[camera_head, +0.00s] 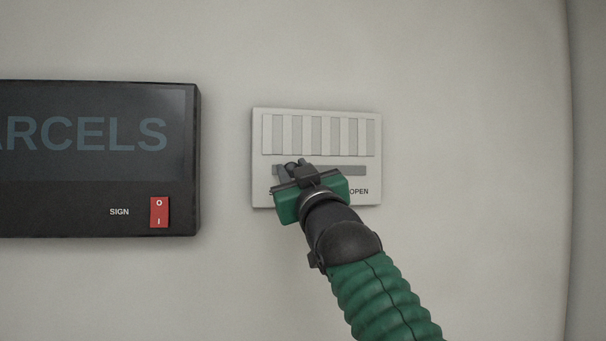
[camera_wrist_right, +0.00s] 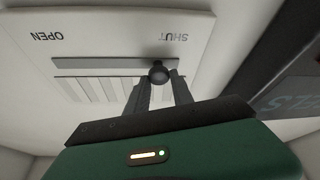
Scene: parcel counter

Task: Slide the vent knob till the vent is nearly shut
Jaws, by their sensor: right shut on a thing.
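The white vent panel (camera_head: 258,165) is on the wall, with vertical slats (camera_head: 320,135) above a dark horizontal slot (camera_head: 345,170). The word OPEN shows at its right end. The label at the left end is mostly covered by my gripper. My right gripper (camera_head: 292,168) is at the left part of the slot. In the right wrist view, which is upside down, the round dark knob (camera_wrist_right: 158,73) sits between the fingers (camera_wrist_right: 158,88), which are shut on it. The knob is near the SHUT end of the slot. My left gripper is not in view.
A black PARCELS sign box (camera_head: 100,195) with a red rocker switch (camera_head: 159,212) is on the wall left of the vent, with a gap between them. The wall right of the vent is bare up to a corner edge.

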